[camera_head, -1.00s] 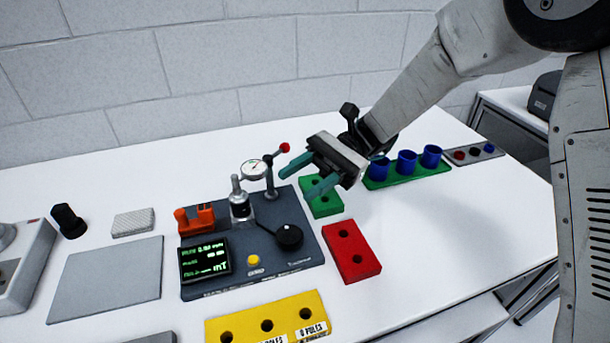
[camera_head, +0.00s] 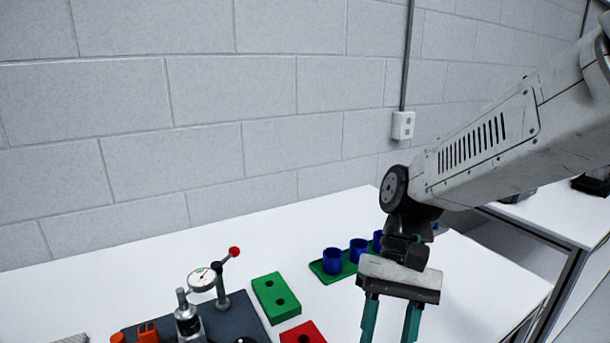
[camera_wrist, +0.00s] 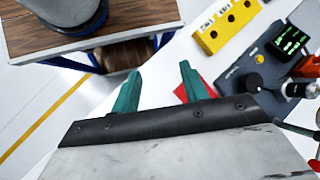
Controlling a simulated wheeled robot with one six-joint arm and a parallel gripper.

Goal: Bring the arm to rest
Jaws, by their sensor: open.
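My gripper (camera_head: 388,322) hangs down over the right part of the white table in the head view, its two teal fingers apart and nothing between them. The lower ends of the fingers are cut off by the frame edge. In the wrist view the two fingers (camera_wrist: 157,88) are spread and empty, with the red block (camera_wrist: 207,90) partly behind the right one. My arm comes in from the upper right of the head view.
A green block (camera_head: 275,298), a red block (camera_head: 303,333) and the dark test fixture (camera_head: 240,312) with a dial gauge (camera_head: 202,279) stand left of my gripper. Blue cups (camera_head: 332,261) stand on a green tray behind it. A yellow block (camera_wrist: 226,27) shows in the wrist view.

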